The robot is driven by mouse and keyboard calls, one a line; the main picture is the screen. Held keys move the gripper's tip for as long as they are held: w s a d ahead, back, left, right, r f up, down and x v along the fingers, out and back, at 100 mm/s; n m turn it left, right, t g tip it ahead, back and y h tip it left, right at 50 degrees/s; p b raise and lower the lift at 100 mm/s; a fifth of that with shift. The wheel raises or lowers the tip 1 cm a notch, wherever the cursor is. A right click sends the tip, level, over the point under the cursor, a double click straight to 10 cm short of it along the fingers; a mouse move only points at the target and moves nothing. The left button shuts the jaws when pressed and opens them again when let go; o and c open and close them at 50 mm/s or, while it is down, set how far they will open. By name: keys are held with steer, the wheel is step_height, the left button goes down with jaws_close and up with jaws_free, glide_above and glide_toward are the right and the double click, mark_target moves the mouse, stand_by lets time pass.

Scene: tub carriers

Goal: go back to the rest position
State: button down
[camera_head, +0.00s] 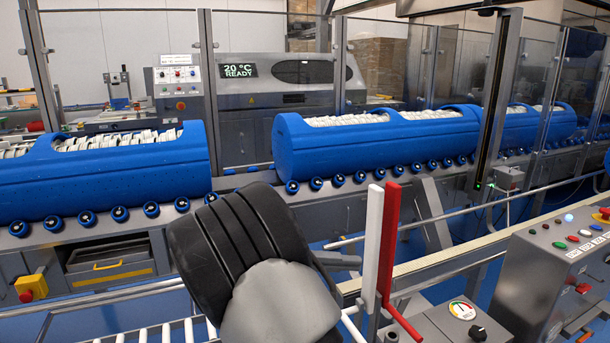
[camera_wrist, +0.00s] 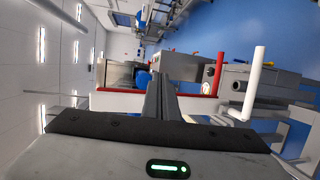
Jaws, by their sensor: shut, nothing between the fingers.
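My gripper (camera_wrist: 160,82) shows in the wrist view, its dark fingers together with nothing between them. They point away from the wrist body, which carries a green light at the bottom of that view. The wrist picture is turned sideways, with blue floor at the upper right and a pale wall and ceiling lamps at the left. In the head view my black and grey arm fills the lower middle, in front of the conveyor. The fingers cannot be made out clearly there.
Blue tub carriers (camera_head: 105,185) (camera_head: 372,150) filled with white items stand on the roller conveyor (camera_head: 250,178). A white post (camera_head: 373,235) and a red post (camera_head: 389,240) rise close right of my arm. A control panel (camera_head: 570,255) is at the right. Glass guards stand behind.

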steer(key=s+d+r+g+y+p, duration=0.2)
steer(key=s+d+r+y+p, duration=0.7)
steer(key=s+r, duration=0.2)
steer(key=s+a+r+m+t+y+p, duration=0.1)
steer(key=s+a+r+t+y+p, duration=0.2)
steer(key=s+r+t+y+p, duration=0.3)
steer(key=s+r+y+p, duration=0.1)
steer(key=s+r+p, duration=0.3)
steer(key=s+r, duration=0.2)
steer(key=shift+s+r+m, duration=0.25)
steer(key=shift+r+m, duration=0.05)
steer(key=shift+r, duration=0.3)
